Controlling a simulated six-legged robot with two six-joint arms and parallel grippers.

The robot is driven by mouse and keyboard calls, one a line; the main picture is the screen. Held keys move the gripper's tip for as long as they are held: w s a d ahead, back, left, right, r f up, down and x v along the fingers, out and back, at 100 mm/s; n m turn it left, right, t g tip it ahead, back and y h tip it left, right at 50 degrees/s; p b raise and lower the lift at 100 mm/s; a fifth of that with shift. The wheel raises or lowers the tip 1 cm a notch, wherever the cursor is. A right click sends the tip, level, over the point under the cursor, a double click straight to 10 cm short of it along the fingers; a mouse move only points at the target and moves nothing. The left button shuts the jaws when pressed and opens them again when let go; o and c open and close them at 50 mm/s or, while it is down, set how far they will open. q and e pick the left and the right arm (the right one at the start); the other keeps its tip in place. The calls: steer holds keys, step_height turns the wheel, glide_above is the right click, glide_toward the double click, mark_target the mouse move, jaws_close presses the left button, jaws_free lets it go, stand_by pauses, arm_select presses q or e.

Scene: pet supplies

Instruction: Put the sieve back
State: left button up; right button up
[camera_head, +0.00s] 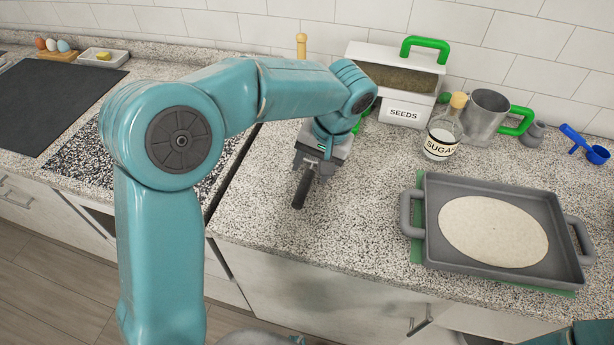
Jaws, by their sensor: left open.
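A grey metal cup-shaped vessel with a green handle (486,117) stands upright at the back right of the counter, beside the sugar jar. It may be the sieve; its bottom is not visible, so I cannot tell. My left gripper (303,185) points down over the bare counter left of the seeds box. It is open, with nothing seen between its fingers, and is well apart from the cup. My left arm covers part of the counter behind it. My right gripper is not in view.
A seeds box (402,112) with a green handle and a corked sugar jar (440,137) stand at the back. A grey tray (437,191) with flat dough (492,231) lies at right. A blue scoop (597,154) is at far right. The counter's middle front is clear.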

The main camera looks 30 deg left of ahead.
arm_select(q)
steer(key=v, duration=0.6)
steer(key=shift+w+a, duration=0.1)
steer(key=shift+r, duration=0.1)
